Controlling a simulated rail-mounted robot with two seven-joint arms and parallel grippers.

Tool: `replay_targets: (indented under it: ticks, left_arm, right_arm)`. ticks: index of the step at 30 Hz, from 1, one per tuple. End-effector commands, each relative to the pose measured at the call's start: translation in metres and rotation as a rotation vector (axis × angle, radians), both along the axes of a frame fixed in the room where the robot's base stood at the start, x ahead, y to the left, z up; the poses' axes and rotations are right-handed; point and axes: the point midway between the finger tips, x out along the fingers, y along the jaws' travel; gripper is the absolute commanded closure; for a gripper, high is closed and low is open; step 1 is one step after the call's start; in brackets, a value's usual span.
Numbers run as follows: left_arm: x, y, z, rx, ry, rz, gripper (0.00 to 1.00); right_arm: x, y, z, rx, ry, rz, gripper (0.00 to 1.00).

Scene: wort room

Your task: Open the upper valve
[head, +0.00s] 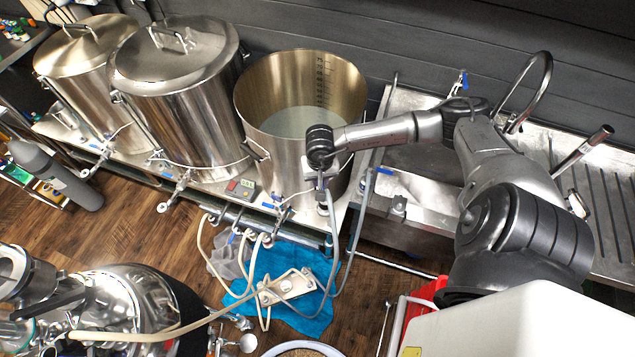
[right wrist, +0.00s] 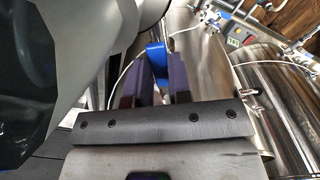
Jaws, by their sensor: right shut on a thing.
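My right arm reaches in from the right in the head view. Its gripper (head: 323,182) points down at the front of the open steel kettle (head: 285,165), which holds pale liquid. In the right wrist view the two dark purple fingers of this gripper (right wrist: 160,88) are closed on a blue valve handle (right wrist: 156,60). The handle stands up between the fingertips, beside a steel vessel. The gripper hides this valve's body in the head view. My left gripper is not in view.
Two lidded kettles (head: 180,100) stand to the left. A control box (head: 241,188) sits on the shelf, with other blue-handled valves nearby. Hoses (head: 355,235) hang below the gripper towards a pump plate (head: 288,286) on a blue cloth (head: 262,262). A sink bench lies to the right.

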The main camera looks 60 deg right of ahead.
Motion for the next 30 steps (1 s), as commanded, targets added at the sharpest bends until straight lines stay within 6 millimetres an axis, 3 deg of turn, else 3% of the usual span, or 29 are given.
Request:
replay_targets:
  ticks: [11,12,19,30]
  left_arm:
    - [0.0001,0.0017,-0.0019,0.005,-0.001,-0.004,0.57]
    - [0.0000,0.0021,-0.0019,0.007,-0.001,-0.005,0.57]
    - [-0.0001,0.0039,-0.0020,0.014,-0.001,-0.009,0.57]
    - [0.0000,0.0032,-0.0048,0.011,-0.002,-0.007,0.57]
  right_arm:
    - [-0.0012,-0.0007,0.0005,-0.001,0.002,0.019,1.00]
    - [-0.0013,-0.0008,0.0005,-0.001,0.002,0.019,0.77]
    - [-0.0012,-0.0008,0.0003,-0.001,0.002,0.016,0.55]
    - [-0.0004,-0.0012,0.0083,-0.001,-0.001,0.014,0.55]
